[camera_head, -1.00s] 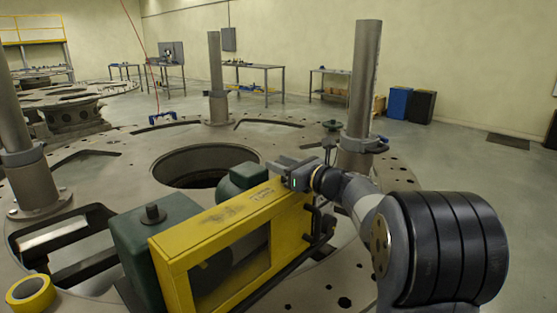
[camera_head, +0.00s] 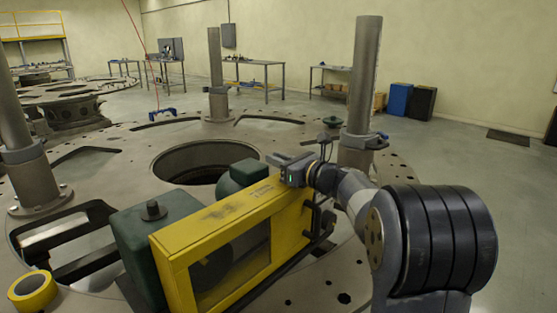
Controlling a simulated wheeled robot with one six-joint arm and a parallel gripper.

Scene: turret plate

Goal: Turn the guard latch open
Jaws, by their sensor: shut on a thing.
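The yellow guard (camera_head: 215,230) stands on the turret plate (camera_head: 110,160), in front of green machine housings (camera_head: 158,243). My gripper (camera_head: 284,163) is at the guard's far right upper end. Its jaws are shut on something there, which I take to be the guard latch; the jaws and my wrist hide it. I cannot tell the latch's angle. Dark bars (camera_head: 318,222) run along the guard's right end, just below my wrist.
A thick grey post (camera_head: 362,85) stands close behind my wrist. Other posts rise at the left (camera_head: 20,130) and back (camera_head: 216,75). A yellow tape roll (camera_head: 33,292) lies at the front left. The plate has a large round opening (camera_head: 195,165).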

